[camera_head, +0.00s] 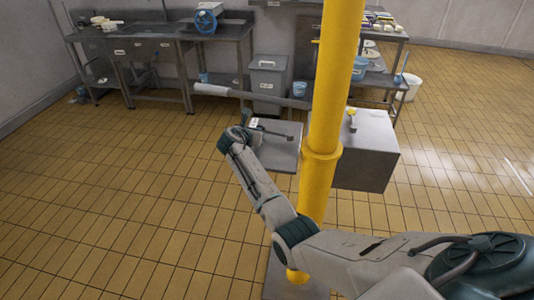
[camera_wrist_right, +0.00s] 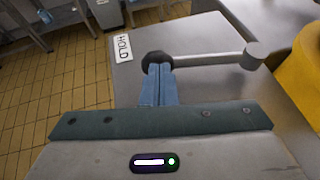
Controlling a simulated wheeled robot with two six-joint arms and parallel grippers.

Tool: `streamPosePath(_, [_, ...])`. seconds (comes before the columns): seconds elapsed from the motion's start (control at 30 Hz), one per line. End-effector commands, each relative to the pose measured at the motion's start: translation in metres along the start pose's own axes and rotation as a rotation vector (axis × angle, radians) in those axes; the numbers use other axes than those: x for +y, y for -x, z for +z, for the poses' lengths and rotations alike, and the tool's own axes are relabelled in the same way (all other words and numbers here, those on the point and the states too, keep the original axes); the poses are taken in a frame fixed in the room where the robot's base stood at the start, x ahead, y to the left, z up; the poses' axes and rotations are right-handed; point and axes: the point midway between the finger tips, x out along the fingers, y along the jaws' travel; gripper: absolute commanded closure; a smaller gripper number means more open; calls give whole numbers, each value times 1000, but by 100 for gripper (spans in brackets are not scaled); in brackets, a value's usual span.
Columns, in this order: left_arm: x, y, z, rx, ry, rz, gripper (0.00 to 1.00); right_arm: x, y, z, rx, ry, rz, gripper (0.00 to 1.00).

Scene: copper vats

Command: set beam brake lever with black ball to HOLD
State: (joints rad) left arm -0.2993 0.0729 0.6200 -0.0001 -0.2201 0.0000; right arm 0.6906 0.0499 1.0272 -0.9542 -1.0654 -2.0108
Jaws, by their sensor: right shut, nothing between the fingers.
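The brake lever (camera_wrist_right: 210,60) is a grey rod that runs from a round pivot (camera_wrist_right: 253,55) to a black ball (camera_wrist_right: 156,58) at its left end. The ball is right beside the white HOLD label (camera_wrist_right: 122,48) on the grey plate. My right gripper (camera_wrist_right: 157,72) is shut with nothing between its fingers. Its blue fingertips are at the ball's near side and seem to touch it. In the head view the lever (camera_head: 275,132) lies on the plate left of the yellow post, and my wrist partly hides the ball end. My left gripper is not in view.
The yellow post (camera_head: 335,80) stands close right of the plate. A long grey bar (camera_head: 260,97) with a pale handle sticks out left above it. A grey box (camera_head: 365,155) is right of the post. Tables and a bin (camera_head: 268,80) stand behind. Tiled floor at left is clear.

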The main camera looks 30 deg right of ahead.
Motion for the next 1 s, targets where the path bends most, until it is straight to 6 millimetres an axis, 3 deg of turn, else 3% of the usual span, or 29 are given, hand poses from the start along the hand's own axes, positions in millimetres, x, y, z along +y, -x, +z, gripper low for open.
streamPosePath(0.17, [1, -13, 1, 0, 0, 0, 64, 6, -18, 5, 1, -55, -131, 100])
streamPosePath(0.4, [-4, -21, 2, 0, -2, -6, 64, 7, -34, 14, 0, -54, -124, 100])
streamPosePath(1.0, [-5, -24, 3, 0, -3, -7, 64, 7, -46, 20, 0, -54, -122, 100])
